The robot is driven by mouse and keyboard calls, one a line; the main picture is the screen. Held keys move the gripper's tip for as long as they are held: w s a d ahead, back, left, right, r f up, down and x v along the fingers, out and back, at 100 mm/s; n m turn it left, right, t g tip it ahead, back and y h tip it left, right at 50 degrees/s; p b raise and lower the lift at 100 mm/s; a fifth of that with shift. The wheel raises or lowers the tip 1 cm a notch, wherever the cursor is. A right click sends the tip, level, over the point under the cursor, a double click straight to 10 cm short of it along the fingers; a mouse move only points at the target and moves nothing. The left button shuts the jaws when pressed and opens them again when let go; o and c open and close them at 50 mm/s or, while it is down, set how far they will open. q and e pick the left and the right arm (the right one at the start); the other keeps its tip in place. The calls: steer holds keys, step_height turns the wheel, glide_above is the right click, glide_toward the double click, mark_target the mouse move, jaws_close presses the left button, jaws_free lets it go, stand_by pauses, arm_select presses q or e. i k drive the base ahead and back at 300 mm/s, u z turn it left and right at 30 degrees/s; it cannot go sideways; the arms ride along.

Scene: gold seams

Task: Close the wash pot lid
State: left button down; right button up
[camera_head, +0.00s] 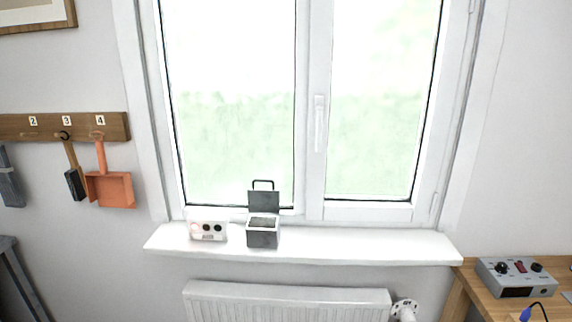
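The wash pot (263,237) is a small dark grey box with a light rim, standing on the white window sill. Its lid (263,200) is a dark grey plate that stands upright at the back of the pot, with a black loop handle at the top. The lid is open, and a dark inside shows over the front rim. Neither of my grippers is in view.
A white box with round dark spots (208,231) sits left of the pot on the sill (360,244). The sill's right part is clear. A radiator (290,300) is below. A grey control box (517,275) sits on a wooden table at right. Tools hang at left.

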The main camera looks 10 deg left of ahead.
mark_target(259, 200)
steer(key=z, duration=0.4)
steer(key=i, duration=0.9)
steer(key=u, duration=0.15)
